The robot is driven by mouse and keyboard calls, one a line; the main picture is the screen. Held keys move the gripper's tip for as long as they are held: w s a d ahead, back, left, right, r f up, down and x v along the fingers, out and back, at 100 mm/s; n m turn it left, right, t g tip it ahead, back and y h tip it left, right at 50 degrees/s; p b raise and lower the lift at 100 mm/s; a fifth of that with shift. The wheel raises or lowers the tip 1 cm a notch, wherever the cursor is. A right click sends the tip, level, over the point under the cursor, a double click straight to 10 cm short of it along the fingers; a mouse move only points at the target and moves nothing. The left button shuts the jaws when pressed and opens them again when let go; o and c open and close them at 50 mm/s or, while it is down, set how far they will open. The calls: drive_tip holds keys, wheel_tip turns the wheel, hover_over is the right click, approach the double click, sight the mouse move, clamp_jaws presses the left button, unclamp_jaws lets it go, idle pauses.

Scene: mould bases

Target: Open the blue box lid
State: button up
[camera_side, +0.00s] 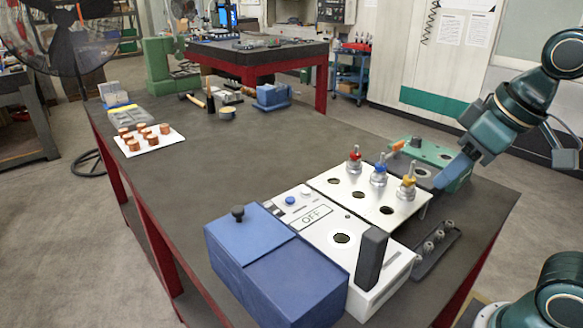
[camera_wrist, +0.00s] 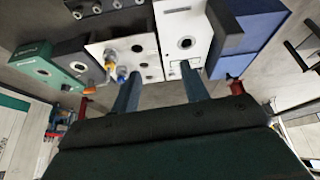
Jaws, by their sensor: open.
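The blue box (camera_side: 285,285) stands at the front of the table in the side view. Its lid (camera_side: 240,232) lies flat and closed, with a black knob (camera_side: 238,213) on top. My gripper (camera_side: 443,178) is over the far right of the table, well apart from the box, beside the green unit. In the wrist view my gripper (camera_wrist: 160,72) is open, with two separate blue fingers and nothing between them.
A white panel (camera_side: 322,217) marked OFF, with an upright dark block (camera_side: 370,259), adjoins the box. Behind it is a white plate (camera_side: 340,199) with red, blue and yellow-topped plugs. A green unit (camera_side: 430,152) stands beyond.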

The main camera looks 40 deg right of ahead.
drive_tip(key=w+a+r+n+g, duration=0.1)
drive_tip(key=w+a+r, duration=0.1)
drive_tip(key=w+r, duration=0.15)
drive_tip(key=w+a+r+n, duration=0.1)
drive_tip(key=w+a+r, duration=0.1)
drive_tip(key=w, duration=0.3)
drive_tip(key=n+g, duration=0.4)
drive_tip(key=n, duration=0.2)
hover_over(238, 208)
wheel_tip(238, 208, down, 3)
drive_tip(key=shift+a+r, duration=0.1)
drive_tip(key=shift+r, duration=0.05)
drive_tip(key=shift+f, duration=6.9)
clamp_jaws()
